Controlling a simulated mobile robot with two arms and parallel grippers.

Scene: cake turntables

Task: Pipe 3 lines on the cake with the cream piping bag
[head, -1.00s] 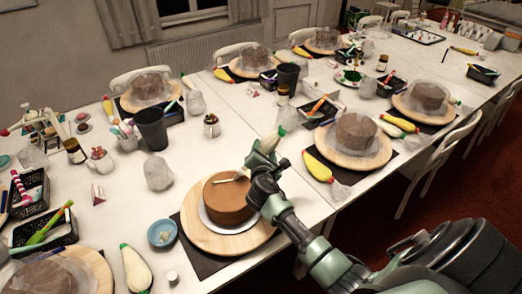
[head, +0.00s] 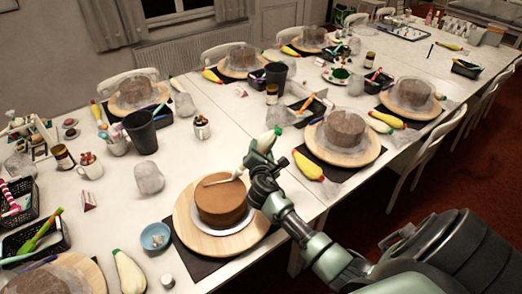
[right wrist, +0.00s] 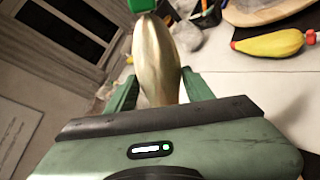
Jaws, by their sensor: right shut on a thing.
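The brown cake (head: 222,205) stands on a white board on a round wooden turntable (head: 190,232) at the front middle. A pale, thin streak (head: 220,181) lies across the cake's top; I cannot tell for sure that it is cream. My right gripper (head: 262,155) is beyond the cake's right edge and above it, shut on the cream piping bag (head: 268,142). In the right wrist view the pale bag (right wrist: 157,62) sits between the fingers, its green end (right wrist: 141,5) at the top edge. My left gripper is not in view.
Another pale piping bag (head: 130,272) lies at the front left, beside a blue bowl (head: 155,237). A black cup (head: 141,132) and a glass (head: 149,178) stand behind the cake. Other wrapped cakes, such as one at the right (head: 345,130), stand along the table.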

